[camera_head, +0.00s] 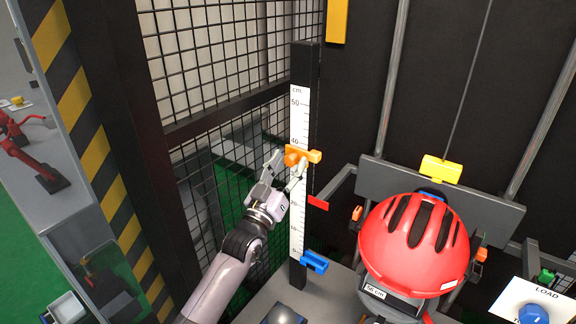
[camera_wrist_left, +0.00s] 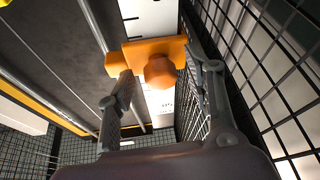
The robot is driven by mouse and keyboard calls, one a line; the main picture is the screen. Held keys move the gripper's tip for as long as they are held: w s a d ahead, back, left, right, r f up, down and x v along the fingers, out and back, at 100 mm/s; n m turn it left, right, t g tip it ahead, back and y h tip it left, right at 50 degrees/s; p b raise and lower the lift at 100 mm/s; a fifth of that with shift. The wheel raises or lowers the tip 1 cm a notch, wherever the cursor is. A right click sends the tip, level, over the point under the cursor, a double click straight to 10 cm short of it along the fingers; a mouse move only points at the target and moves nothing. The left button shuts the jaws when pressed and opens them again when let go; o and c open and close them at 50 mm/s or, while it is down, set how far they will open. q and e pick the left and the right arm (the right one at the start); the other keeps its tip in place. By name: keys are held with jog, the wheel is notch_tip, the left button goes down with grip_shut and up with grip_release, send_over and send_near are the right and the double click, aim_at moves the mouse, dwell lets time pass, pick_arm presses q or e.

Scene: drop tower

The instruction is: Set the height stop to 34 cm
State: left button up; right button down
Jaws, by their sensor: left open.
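The orange height stop (camera_head: 315,156) sits on the upright white scale (camera_head: 299,225) marked in cm, just below the 40 mark. I cannot read its exact height. In the left wrist view the stop (camera_wrist_left: 135,50) carries a rounded knob (camera_wrist_left: 160,72). My left gripper (camera_head: 283,168) is open at the stop, with its fingers either side of the knob. In the left wrist view my left gripper (camera_wrist_left: 162,92) shows gaps between its fingers and the knob. My right gripper is not in view.
A red pointer (camera_head: 318,203) and a blue clamp (camera_head: 314,262) are lower on the post. A red helmet (camera_head: 415,240) stands to the right, below a yellow block (camera_head: 441,169) on a cable. A mesh fence (camera_head: 225,50) is behind the post. A blue LOAD button (camera_head: 533,314) is far right.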

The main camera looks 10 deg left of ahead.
pick_arm(q)
jog(key=shift+s+f, duration=0.1)
jog(key=v, duration=1.2)
